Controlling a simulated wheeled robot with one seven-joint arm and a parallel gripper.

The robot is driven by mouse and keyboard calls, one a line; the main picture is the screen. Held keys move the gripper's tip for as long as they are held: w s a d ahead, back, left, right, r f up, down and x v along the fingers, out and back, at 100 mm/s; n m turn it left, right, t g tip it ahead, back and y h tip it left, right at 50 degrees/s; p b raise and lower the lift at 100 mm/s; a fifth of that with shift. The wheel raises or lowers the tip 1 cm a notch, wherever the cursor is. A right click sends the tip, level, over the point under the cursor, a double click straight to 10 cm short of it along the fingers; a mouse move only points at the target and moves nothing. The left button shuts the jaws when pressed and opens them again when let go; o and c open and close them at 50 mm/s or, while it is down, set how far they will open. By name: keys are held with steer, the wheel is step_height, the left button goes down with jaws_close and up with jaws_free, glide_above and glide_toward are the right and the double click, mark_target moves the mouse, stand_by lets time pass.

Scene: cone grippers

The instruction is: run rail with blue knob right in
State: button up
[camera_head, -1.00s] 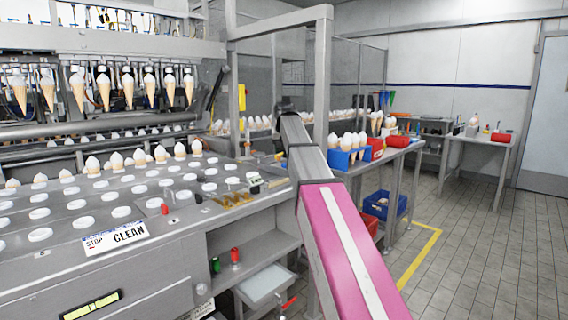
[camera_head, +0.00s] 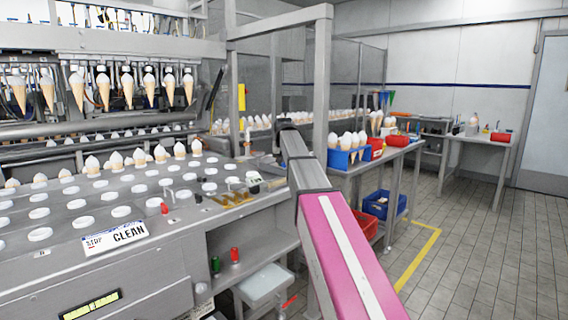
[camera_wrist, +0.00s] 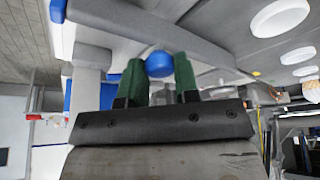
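In the wrist view, a round blue knob (camera_wrist: 159,64) sits between the green fingertips of my gripper (camera_wrist: 160,72). A long grey rail (camera_wrist: 130,24) runs slantwise just beyond the knob. Where knob and rail join is hidden by the fingers. In the head view, my arm reaches to the machine's right edge; it hides the knob and the gripper's fingertips.
The machine's steel top (camera_head: 110,190) carries several white discs and cones. A table (camera_head: 375,160) on the right holds a blue bin (camera_head: 340,158) with cones. Blue and red crates stand below it. The tiled floor (camera_head: 470,260) at the right is clear.

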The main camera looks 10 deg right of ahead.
steer(key=shift+s+a, duration=0.8)
steer(key=shift+a, duration=0.3)
jaws_close()
steer(key=o, duration=0.9)
jaws_free()
steer(key=v, duration=1)
steer(key=shift+d+r, duration=0.1)
steer(key=shift+r, duration=0.3)
